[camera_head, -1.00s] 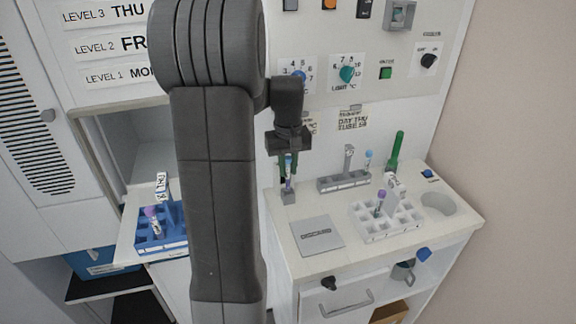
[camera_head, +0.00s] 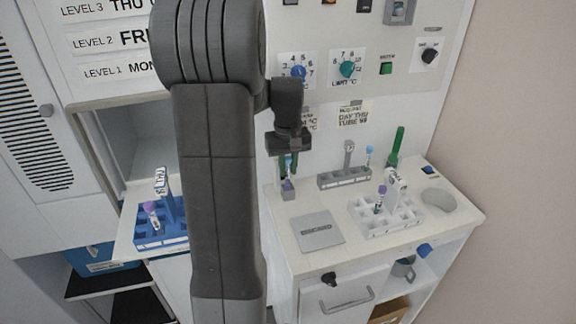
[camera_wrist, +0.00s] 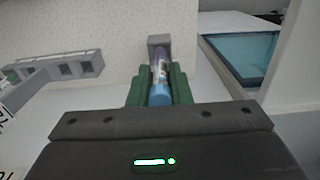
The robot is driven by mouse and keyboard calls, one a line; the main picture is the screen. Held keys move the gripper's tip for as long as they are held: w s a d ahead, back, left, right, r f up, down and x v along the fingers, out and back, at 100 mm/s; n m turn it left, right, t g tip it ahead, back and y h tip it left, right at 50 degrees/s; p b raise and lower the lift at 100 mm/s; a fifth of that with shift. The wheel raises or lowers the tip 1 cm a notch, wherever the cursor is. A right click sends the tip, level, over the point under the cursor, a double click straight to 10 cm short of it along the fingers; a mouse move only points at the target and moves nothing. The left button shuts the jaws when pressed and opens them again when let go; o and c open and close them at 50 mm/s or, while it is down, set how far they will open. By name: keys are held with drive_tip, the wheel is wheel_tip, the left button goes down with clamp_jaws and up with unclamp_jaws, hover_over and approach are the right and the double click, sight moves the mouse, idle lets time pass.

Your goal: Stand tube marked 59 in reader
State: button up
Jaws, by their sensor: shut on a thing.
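My gripper (camera_head: 288,165) is shut on a slim tube (camera_wrist: 160,75) with a light blue cap, held between green fingers. In the head view the tube (camera_head: 288,184) hangs below the fingers, upright, with a purple patch low on it.
A blue rack (camera_head: 160,242) stands left. My arm hides the middle.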

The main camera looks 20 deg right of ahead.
drive_tip(key=shift+f, duration=0.45)
drive_tip(key=o, duration=0.8)
wheel_tip(320, 180, up, 14)
drive_tip(key=shift+f, duration=0.1)
idle(0.4)
drive_tip(key=shift+f, duration=0.15)
idle(0.5)
